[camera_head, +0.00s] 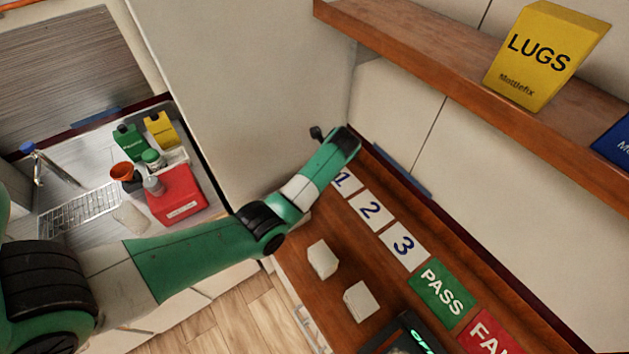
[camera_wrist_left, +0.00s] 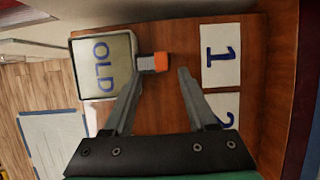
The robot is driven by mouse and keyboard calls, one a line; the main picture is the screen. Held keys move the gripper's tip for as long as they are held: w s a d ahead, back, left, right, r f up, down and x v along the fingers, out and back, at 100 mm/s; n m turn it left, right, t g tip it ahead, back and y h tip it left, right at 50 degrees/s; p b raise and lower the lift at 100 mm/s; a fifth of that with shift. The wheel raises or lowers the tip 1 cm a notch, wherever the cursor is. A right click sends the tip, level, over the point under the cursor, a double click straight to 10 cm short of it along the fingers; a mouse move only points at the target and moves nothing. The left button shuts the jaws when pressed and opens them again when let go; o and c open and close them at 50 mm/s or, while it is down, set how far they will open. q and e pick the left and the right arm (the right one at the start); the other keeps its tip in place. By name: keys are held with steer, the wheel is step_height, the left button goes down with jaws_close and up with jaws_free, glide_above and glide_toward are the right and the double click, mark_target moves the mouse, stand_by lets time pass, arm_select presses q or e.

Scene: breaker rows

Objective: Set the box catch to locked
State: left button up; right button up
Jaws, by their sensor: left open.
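My left gripper (camera_wrist_left: 157,73) is open in the left wrist view, its two fingers apart above the brown bench. A small grey piece with an orange end (camera_wrist_left: 152,63) lies between and just beyond the fingertips, at the edge of a pale box marked OLD (camera_wrist_left: 122,66). I cannot tell whether this piece is the box catch or which way it is set. In the head view my left arm reaches to the bench's far end by card 1; its fingers are hidden there. My right gripper is not in view.
Cards 1 (camera_head: 346,182), 2 (camera_head: 371,210) and 3 (camera_head: 404,245) line the bench (camera_head: 300,277), then PASS (camera_head: 441,292) and FAIL signs. Two white blocks (camera_head: 322,259) stand nearby. A shelf (camera_head: 440,50) with a yellow LUGS box (camera_head: 540,55) overhangs. A sink area is left.

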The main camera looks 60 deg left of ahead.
arm_select(q)
steer(key=x, duration=0.5)
steer(key=shift+a+f, duration=0.15)
steer(key=shift+f, duration=0.2)
jaws_close()
stand_by(1.0)
